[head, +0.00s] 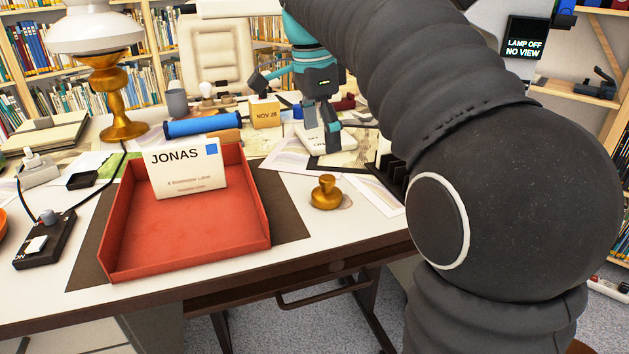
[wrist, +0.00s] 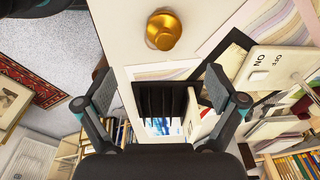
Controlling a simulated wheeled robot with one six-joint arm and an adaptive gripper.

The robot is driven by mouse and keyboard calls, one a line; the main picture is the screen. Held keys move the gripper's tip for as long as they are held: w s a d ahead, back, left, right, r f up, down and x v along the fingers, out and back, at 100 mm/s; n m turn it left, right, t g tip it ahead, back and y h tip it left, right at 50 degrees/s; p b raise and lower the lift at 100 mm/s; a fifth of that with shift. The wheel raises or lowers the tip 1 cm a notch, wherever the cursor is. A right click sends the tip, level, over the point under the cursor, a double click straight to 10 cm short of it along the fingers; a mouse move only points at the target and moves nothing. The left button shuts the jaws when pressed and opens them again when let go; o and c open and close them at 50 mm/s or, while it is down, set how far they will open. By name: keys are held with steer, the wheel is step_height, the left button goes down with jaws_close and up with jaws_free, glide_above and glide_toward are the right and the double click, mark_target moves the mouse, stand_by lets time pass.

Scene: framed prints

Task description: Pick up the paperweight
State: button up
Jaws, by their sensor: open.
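A brass knob-shaped piece, which looks like the paperweight (head: 325,192), stands upright on the white desk (head: 350,222), right of the red tray and near the front edge. It also shows in the wrist view (wrist: 163,30), at the top centre, beyond the fingertips. My gripper (head: 295,115) is teal and dark grey, open, and hangs above the papers farther back on the desk than the brass piece. In the wrist view, its two fingers (wrist: 158,88) stand wide apart, with nothing gripped between them. The brass piece is apart from both fingers.
A red tray (head: 185,250) holds an upright card (head: 187,170) reading JONAS. A blue roll (head: 203,124), a date block (head: 266,114) and a brass lamp (head: 119,95) stand behind. A black slotted holder (wrist: 165,98) lies beneath my fingers, beside a white switch box (wrist: 270,65).

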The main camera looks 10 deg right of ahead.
mark_target(327, 177)
steer(key=shift+m, duration=0.6)
steer(key=f, duration=0.2)
steer(key=w+f+b, duration=0.1)
steer(key=f, duration=0.4)
steer(key=shift+w+d+f+b, duration=0.15)
steer(key=shift+d+f+b, duration=0.15)
steer(key=shift+d, duration=0.1)
steer(key=shift+d+f+b, duration=0.1)
steer(key=shift+d+f, duration=0.1)
steer(key=shift+f, duration=0.7)
steer(key=shift+d+f+b, duration=0.15)
steer(key=shift+d+f, duration=0.05)
steer(key=shift+f, duration=0.65)
steer(key=shift+d+f+b, duration=0.1)
steer(key=shift+d+f, duration=0.1)
steer(key=shift+f, duration=0.7)
steer(key=c, duration=1.6)
steer(key=shift+r, duration=0.15)
